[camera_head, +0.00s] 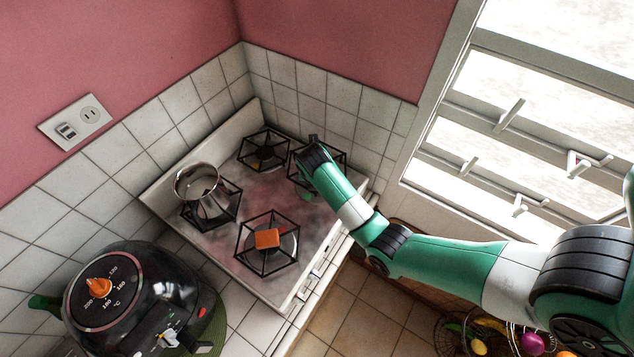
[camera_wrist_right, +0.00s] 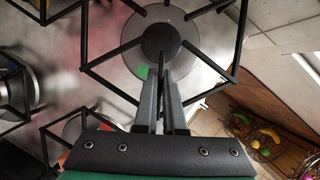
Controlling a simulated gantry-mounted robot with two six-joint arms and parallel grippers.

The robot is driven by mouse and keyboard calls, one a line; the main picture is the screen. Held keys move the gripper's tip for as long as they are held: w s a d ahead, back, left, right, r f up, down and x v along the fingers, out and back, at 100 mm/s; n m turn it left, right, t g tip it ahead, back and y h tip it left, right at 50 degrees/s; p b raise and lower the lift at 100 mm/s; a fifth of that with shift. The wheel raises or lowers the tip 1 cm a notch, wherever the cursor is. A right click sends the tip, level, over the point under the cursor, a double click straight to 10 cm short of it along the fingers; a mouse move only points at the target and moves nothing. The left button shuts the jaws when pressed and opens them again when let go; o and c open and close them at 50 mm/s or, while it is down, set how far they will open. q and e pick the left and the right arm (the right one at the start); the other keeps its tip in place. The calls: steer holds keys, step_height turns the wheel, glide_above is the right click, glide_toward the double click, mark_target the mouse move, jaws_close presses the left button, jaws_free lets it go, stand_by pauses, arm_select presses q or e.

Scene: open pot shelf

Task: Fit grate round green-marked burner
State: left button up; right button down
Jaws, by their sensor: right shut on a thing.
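The dark wire grate (camera_wrist_right: 110,52) shows around a round burner (camera_wrist_right: 187,62) in the right wrist view. A green mark (camera_wrist_right: 142,71) lies beside the fingers at that burner's near edge. My right gripper (camera_wrist_right: 163,72) is shut on a near bar of the grate. In the head view the grate (camera_head: 335,154) is at the stove's right back corner, partly hidden by my right arm and gripper (camera_head: 306,190). I cannot tell whether its feet rest fully on the stove top. My left gripper is not in view.
A black fryer (camera_head: 140,290) stands at lower left. A tiled wall is close behind the grate.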

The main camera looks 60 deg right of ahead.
mark_target(315, 192)
step_height(315, 192, down, 5)
steer(key=b, duration=0.4)
steer(key=shift+b, duration=0.3)
steer(key=shift+f+b, duration=0.5)
steer(key=shift+b, duration=0.15)
steer(key=shift+f+b, duration=0.4)
steer(key=shift+f, duration=0.2)
stand_by(0.8)
steer(key=c, duration=0.9)
jaws_free()
steer(key=p+v, duration=0.3)
steer(key=v, duration=0.7)
steer(key=shift+a+r+p, duration=0.1)
steer(key=shift+r+p, duration=0.25)
steer(key=shift+r, duration=0.05)
steer(key=shift+s+a+r, duration=0.15)
steer(key=shift+a+r, duration=0.1)
steer(key=shift+r, duration=0.05)
